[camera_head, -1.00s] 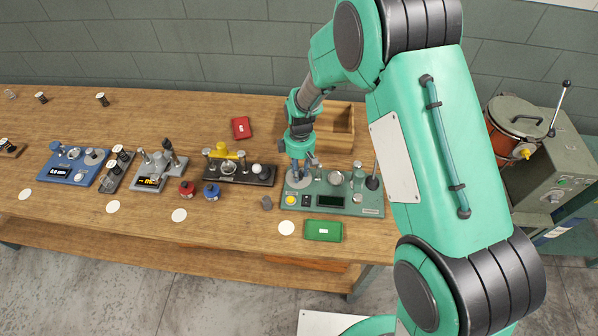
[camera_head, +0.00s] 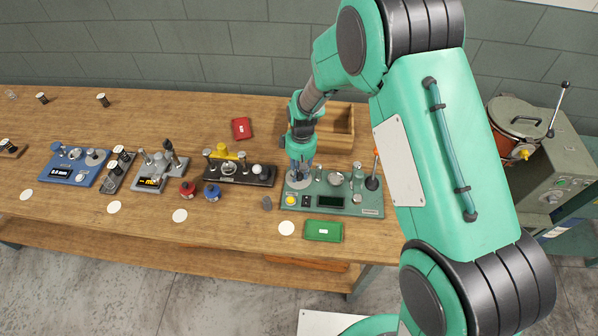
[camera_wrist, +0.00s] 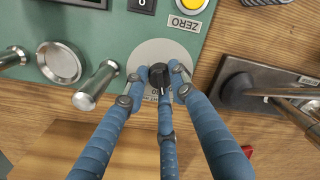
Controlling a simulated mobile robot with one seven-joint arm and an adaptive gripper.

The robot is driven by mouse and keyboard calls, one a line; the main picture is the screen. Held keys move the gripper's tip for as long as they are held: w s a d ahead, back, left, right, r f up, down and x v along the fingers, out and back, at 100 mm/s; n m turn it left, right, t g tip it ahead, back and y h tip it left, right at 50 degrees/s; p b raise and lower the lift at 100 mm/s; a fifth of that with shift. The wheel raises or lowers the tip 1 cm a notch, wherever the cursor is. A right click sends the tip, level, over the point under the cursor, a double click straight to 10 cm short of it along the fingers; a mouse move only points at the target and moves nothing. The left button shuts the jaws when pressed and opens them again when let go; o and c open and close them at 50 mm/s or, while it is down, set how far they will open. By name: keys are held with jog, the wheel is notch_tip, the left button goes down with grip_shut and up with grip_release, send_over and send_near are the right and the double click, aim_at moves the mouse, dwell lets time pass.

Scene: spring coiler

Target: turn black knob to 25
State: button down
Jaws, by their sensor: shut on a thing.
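The black knob (camera_wrist: 159,76) sits on a pale grey round dial on the green machine panel in the wrist view. My gripper (camera_wrist: 160,80) is closed around it, with blue fingers on both sides and one in front. Most of the dial's markings are covered by the fingers, so the setting cannot be read. In the head view my gripper (camera_head: 300,175) is over the left part of the green machine (camera_head: 375,210), and the knob is hidden there.
On the machine are a yellow button (camera_head: 291,200), a dark display (camera_head: 331,202), metal posts and a lever with an orange tip (camera_head: 375,152). A dark-based device (camera_head: 262,180) stands close on the left. A green tray (camera_head: 323,231) lies in front, and a wooden box (camera_head: 338,125) stands behind.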

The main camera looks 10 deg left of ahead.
aim_at(301, 176)
jog(key=m+p, duration=0.1)
jog(key=m, duration=0.5)
jog(key=shift+s+m, duration=0.1)
jog(key=shift+m, duration=0.2)
jog(key=m+p, duration=0.1)
jog(key=m, duration=0.5)
jog(key=shift+t, duration=0.3)
jog(key=c, duration=1.4)
grip_release()
jog(key=shift+c, duration=0.2)
jog(key=shift+r, duration=0.1)
notch_tip(301, 176, up, 12)
jog(key=shift+d, duration=0.4)
